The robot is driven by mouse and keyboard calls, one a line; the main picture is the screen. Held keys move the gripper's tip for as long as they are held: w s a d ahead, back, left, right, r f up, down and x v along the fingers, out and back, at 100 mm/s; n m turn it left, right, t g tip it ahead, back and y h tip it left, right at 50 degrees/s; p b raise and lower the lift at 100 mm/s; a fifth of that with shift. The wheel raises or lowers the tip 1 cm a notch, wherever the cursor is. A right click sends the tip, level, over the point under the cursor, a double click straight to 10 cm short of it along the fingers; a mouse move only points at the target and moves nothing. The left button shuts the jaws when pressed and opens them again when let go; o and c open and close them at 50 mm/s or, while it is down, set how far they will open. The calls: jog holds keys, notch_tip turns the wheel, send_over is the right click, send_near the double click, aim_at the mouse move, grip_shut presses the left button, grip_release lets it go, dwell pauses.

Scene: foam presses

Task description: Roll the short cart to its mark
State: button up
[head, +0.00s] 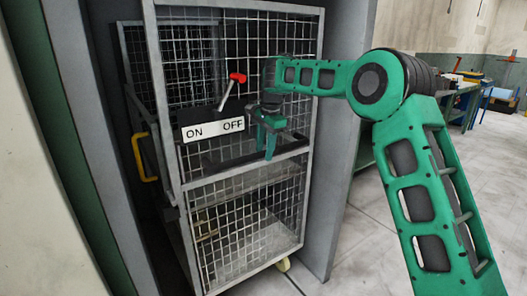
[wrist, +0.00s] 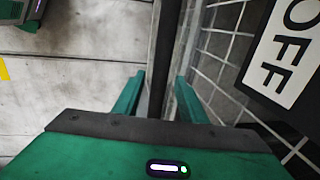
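A grey-framed wire-mesh cart (head: 314,60) stands upright inside a grey bay in the head view. A dark horizontal bar (head: 225,163) crosses its front at mid height. My gripper (head: 270,145) is at the right part of that front, pointing down by the bar. In the wrist view the dark bar (wrist: 162,50) runs between the two fingers of my gripper (wrist: 158,95). The fingers are apart, with a narrow gap showing beside the bar. The cart's mark is not seen in either view.
An ON/OFF plate (head: 213,130) with a red-tipped lever (head: 237,78) sits just left of my gripper. A yellow handle (head: 142,158) is at the cart's left side. Grey bay walls (head: 345,110) stand close on both sides. Pale floor (head: 365,240) is open to the right; workbenches (head: 465,90) stand farther back.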

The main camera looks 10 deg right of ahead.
jog(key=shift+r, duration=0.15)
notch_tip(320, 180, up, 10)
jog(key=s, duration=0.1)
jog(key=shift+s+d+r, duration=0.15)
jog(key=shift+s+d, duration=0.2)
jog(key=shift+d, duration=0.1)
